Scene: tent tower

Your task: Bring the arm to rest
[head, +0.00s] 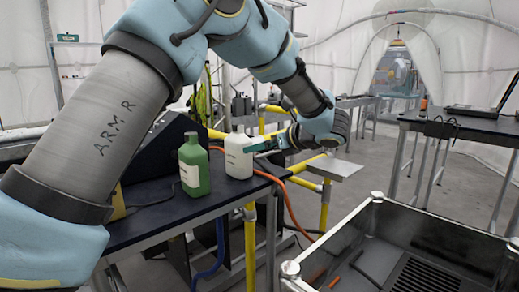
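My arm (150,90) reaches from the lower left, up over the top and down to the middle of the head view. My gripper (258,146) is at its end, pointing left, with a teal finger right at the white bottle's right side. I cannot tell whether it touches the bottle or whether the fingers are open or shut. The white bottle (237,158) stands upright on a dark table (160,215). A green bottle (194,166) with a white label stands upright to its left.
An orange hose (288,199) and yellow posts (251,250) are by the table's right edge. A metal-framed bin (420,262) is at the lower right. Another table (470,128) with a laptop is at the right. Open floor lies between the tables.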

